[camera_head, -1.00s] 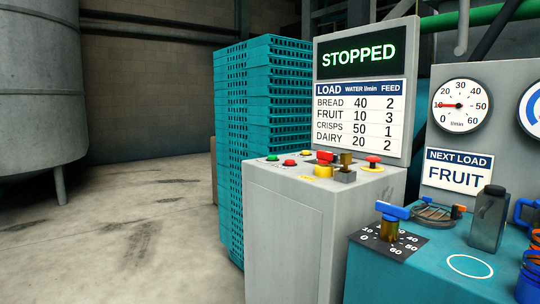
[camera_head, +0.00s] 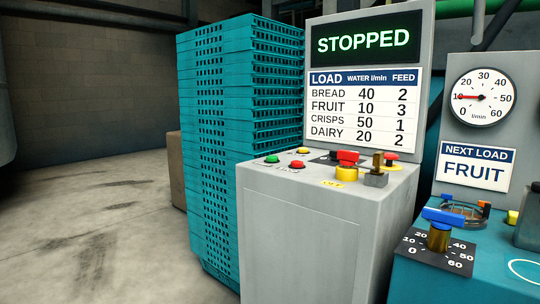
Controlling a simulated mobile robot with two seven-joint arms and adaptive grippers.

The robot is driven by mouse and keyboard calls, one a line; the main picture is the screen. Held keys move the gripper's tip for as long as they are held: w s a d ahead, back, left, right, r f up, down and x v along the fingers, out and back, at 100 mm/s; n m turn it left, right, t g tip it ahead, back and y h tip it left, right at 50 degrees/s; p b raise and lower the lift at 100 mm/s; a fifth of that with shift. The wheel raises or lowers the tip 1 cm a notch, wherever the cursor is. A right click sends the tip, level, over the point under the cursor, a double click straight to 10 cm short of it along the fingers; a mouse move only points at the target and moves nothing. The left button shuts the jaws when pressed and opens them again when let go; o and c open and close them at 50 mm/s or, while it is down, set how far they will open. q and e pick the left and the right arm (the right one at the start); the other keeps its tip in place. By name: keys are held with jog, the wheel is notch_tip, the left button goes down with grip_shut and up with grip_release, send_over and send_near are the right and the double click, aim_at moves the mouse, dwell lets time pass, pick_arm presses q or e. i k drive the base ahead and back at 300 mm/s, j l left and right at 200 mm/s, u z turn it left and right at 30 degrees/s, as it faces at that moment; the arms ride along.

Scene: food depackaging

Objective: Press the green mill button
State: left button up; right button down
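The green button (camera_head: 272,159) is at the far left of the sloping top of the grey control cabinet (camera_head: 290,225). The screen (camera_head: 367,40) above the cabinet reads STOPPED in green letters. Neither of my grippers is in the head view.
A tall stack of teal crates (camera_head: 215,140) stands left of the cabinet. A red-topped knob on a yellow base (camera_head: 346,172) and a brass lever (camera_head: 377,163) share the cabinet top. A blue-handled valve (camera_head: 439,228) is at right. The floor at left is open.

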aim_at(270, 158)
jog(key=i+j+z, duration=0.1)
jog(key=j, duration=0.25)
jog(key=i+j, duration=0.15)
jog(key=j, duration=0.2)
jog(key=i+j+z, duration=0.15)
jog(key=j, duration=0.55)
jog(key=i+z, duration=0.05)
